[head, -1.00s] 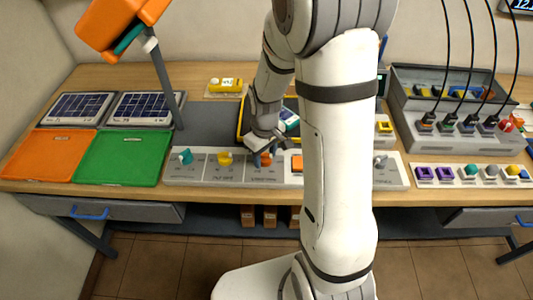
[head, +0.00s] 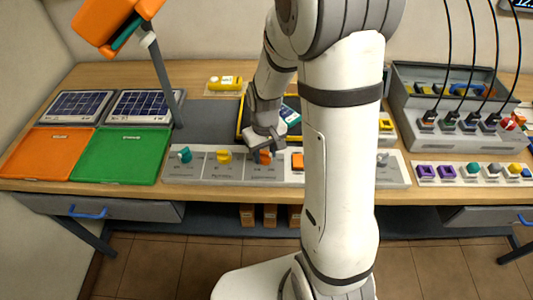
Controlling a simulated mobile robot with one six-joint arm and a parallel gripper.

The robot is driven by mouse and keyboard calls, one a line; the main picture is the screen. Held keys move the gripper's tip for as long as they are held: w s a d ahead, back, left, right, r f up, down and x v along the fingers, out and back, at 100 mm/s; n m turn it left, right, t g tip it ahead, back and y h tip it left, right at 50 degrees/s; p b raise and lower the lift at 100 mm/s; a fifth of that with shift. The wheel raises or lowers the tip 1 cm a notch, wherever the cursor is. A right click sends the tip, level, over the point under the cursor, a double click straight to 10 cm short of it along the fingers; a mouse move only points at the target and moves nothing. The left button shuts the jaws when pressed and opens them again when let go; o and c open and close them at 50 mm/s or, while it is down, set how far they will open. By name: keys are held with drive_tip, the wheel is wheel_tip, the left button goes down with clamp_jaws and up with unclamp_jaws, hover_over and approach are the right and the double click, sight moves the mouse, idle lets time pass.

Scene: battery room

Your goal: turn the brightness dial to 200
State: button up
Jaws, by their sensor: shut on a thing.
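A long light-grey control panel (head: 205,175) runs along the front of the desk. It carries a teal knob (head: 185,155), a yellow knob (head: 224,157), an orange knob (head: 265,157) and, farther right, a grey knob (head: 382,159). The labels and scale marks are too small to read, so I cannot tell which one is named brightness. My gripper (head: 263,150) reaches down from above and is shut on the orange knob, partly covering it. The knob's pointer angle is not clear.
An orange square button (head: 297,161) sits just right of my gripper. My arm hides the panel farther right. A green tray (head: 122,155) and an orange tray (head: 47,153) lie at left. A lamp arm (head: 165,80) stands behind them. A grey cable box (head: 440,143) stands at right.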

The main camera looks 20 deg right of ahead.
sight(265, 152)
drive_tip(key=m+b, duration=0.1)
drive_tip(key=m, duration=0.3)
drive_tip(key=shift+m, duration=0.3)
drive_tip(key=m+b, duration=0.1)
drive_tip(key=m, duration=0.3)
drive_tip(key=shift+m+b, duration=0.3)
drive_tip(key=o, duration=1)
drive_tip(key=shift+r, duration=0.15)
wheel_tip(265, 152, up, 8)
drive_tip(key=shift+f, duration=0.2)
